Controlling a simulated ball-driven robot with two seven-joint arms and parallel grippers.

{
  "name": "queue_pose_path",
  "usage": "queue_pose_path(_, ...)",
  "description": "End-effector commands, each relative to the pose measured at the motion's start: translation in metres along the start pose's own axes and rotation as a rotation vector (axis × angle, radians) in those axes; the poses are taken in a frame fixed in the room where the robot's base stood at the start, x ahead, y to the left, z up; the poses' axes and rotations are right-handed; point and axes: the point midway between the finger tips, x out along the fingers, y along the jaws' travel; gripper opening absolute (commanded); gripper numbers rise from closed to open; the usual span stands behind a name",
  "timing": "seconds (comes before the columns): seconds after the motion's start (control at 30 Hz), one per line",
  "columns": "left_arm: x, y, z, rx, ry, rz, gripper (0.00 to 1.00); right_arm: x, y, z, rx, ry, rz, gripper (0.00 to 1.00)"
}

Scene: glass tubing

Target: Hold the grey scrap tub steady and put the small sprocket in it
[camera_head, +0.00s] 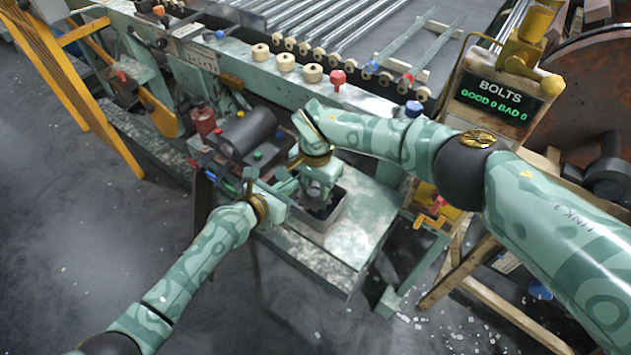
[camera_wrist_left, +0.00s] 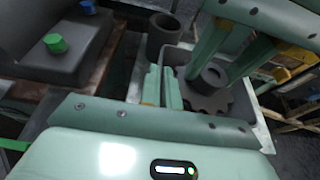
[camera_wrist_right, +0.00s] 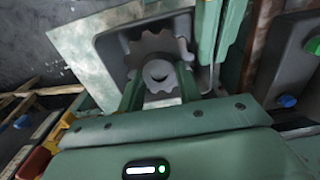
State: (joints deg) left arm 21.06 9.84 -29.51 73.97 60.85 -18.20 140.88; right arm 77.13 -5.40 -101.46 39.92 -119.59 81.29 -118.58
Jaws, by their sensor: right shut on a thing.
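The grey scrap tub (camera_head: 340,216) stands on the pale bench top, with its rim (camera_wrist_right: 106,46) around the small sprocket in the right wrist view. The dark toothed sprocket (camera_wrist_right: 152,45) also shows in the left wrist view (camera_wrist_left: 206,100). My right gripper (camera_head: 322,194) reaches down into the tub, shut on the sprocket, one finger on each side of it. Whether the sprocket touches the tub floor is hidden. My left gripper (camera_head: 292,186) is at the tub's side wall, its fingers (camera_wrist_left: 163,88) close together with a narrow gap. Its grip on the wall is unclear.
A dark machine housing (camera_head: 248,134) with green and blue knobs stands close behind the tub. A dark round cup (camera_wrist_left: 163,36) is beside the tub. The bench plate (camera_head: 352,238) is bare to the right. A roller rack (camera_head: 300,62) runs along the back.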

Motion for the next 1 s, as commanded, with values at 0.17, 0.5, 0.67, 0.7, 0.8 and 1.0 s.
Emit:
queue_pose_path(0.17,0.000,0.000,-0.001,0.002,0.002,0.000,0.00,0.000,0.000,0.000,-0.001,0.000,-0.001,0.04)
queue_pose_path(0.5,0.000,0.000,-0.001,0.002,0.001,0.000,0.00,0.000,0.000,0.000,-0.001,0.000,-0.001,0.60)
queue_pose_path(0.67,0.000,0.000,0.000,0.002,0.001,0.000,0.00,-0.002,0.000,0.000,-0.002,0.001,0.000,0.60)
queue_pose_path(0.7,0.000,0.000,0.000,0.002,0.001,0.000,0.00,-0.004,-0.001,0.000,-0.002,0.001,-0.001,0.60)
queue_pose_path(0.8,0.000,0.000,0.000,0.002,0.001,0.000,0.00,-0.018,-0.001,-0.001,-0.005,0.003,-0.003,0.60)
queue_pose_path(1.0,0.000,0.000,0.000,0.002,0.001,0.000,0.00,-0.066,-0.001,-0.001,-0.004,0.004,-0.003,0.60)
